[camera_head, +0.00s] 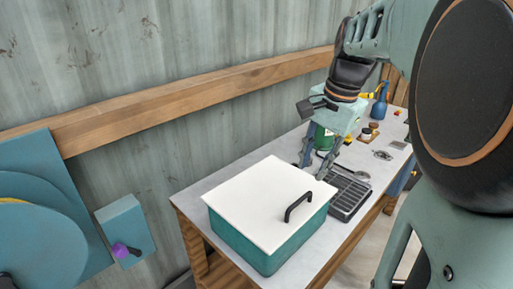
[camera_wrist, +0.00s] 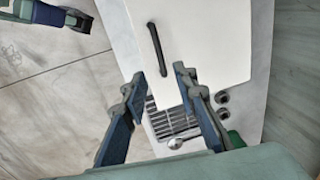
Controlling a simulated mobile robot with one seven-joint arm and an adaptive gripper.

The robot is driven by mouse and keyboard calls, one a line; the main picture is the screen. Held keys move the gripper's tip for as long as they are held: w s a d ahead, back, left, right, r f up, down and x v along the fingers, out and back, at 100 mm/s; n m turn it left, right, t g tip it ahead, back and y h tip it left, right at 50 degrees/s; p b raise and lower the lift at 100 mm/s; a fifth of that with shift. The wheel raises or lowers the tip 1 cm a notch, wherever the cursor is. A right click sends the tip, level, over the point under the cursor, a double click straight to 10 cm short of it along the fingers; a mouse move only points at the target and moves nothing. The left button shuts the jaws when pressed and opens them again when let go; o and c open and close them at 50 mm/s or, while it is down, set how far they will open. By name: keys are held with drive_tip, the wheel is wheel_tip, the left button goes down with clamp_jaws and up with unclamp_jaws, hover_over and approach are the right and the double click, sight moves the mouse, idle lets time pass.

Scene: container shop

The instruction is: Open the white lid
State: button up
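The white lid (camera_head: 262,198) lies flat and closed on a teal box (camera_head: 245,243) on the workbench. Its black bar handle (camera_head: 298,206) stands near the lid's right edge. In the wrist view, the lid (camera_wrist: 205,40) fills the upper middle and the handle (camera_wrist: 158,48) lies just beyond my fingertips. My gripper (camera_head: 314,172) is beyond the handle in the head view, pointing down, apart from it. In the wrist view, my gripper (camera_wrist: 160,84) is open, with its two blue fingers spread and nothing between them.
A black slotted tray (camera_head: 350,194) sits beside the box, under my gripper. A blue spray bottle (camera_head: 380,102) and small jars stand farther along the bench (camera_head: 188,203). A corrugated wall with a wooden rail (camera_head: 170,108) runs behind. A blue machine (camera_head: 45,215) stands at left.

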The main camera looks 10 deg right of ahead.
sight(300, 199)
drive_tip(key=f, duration=0.3)
drive_tip(key=w+f, duration=0.1)
drive_tip(key=f, duration=0.3)
drive_tip(key=a+f+b, duration=0.1)
drive_tip(key=f, duration=0.2)
drive_tip(key=shift+w+f, duration=0.3)
drive_tip(key=shift+f, duration=0.05)
clamp_jaws()
drive_tip(key=shift+r, duration=0.1)
